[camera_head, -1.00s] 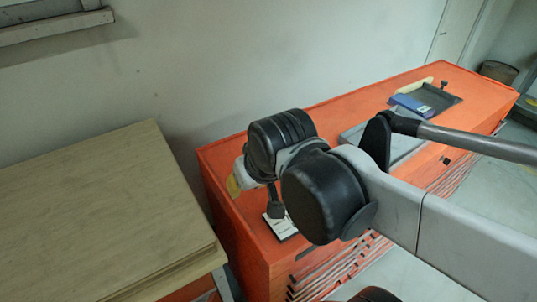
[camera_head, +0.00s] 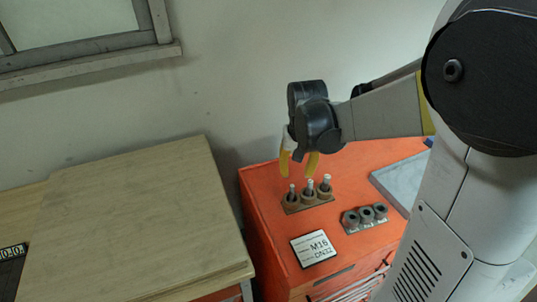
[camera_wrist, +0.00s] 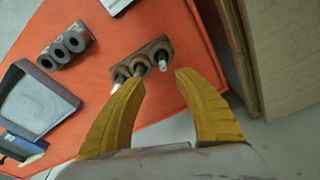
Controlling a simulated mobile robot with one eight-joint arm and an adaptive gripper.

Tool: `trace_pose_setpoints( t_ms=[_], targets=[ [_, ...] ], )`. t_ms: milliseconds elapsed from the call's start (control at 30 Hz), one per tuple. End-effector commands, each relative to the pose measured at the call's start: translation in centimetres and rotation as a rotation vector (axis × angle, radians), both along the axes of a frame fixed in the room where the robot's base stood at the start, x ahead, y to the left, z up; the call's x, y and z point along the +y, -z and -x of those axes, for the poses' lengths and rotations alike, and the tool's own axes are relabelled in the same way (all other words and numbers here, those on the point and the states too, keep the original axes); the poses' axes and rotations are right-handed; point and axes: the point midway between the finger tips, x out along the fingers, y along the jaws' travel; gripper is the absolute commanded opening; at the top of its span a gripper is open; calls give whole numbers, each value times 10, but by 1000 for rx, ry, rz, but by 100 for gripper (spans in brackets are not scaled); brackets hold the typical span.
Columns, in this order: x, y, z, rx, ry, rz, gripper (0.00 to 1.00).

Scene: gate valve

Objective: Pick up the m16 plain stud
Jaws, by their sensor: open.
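Three upright studs stand in a brown holder (camera_head: 309,200) on the orange cabinet: a left one (camera_head: 292,192), a middle one (camera_head: 310,186) and a right one (camera_head: 326,183). They have pale tops and darker lower parts. I cannot tell which is the m16 plain stud. My gripper (camera_head: 298,168), with yellow fingers, is open and empty, pointing down above the holder. In the wrist view the open fingers (camera_wrist: 158,77) reach toward the holder (camera_wrist: 148,52); one stud (camera_wrist: 162,63) shows between the fingertips, and the others show beside the left finger, partly covered.
A grey block (camera_head: 365,218) with several dark round parts sits right of the holder. A white card (camera_head: 314,248) reading M16 DN32 lies in front. A wooden table (camera_head: 120,220) stands left of the cabinet (camera_head: 270,235), across a gap.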

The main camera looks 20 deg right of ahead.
Motion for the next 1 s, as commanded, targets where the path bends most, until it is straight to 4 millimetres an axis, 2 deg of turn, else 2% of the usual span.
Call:
trace_pose_setpoints(
  t_ms=[233, 467, 700, 833, 1000],
  targets=[
    [-3, 40, -5, 6, 4, -1, 39],
    [-3, 60, -8, 5, 3, -1, 39],
    [0, 96, -16, 4, 4, -1, 39],
    [-1, 107, -17, 4, 4, -1, 39],
    [-1, 108, -17, 4, 3, -1, 39]
  ],
)
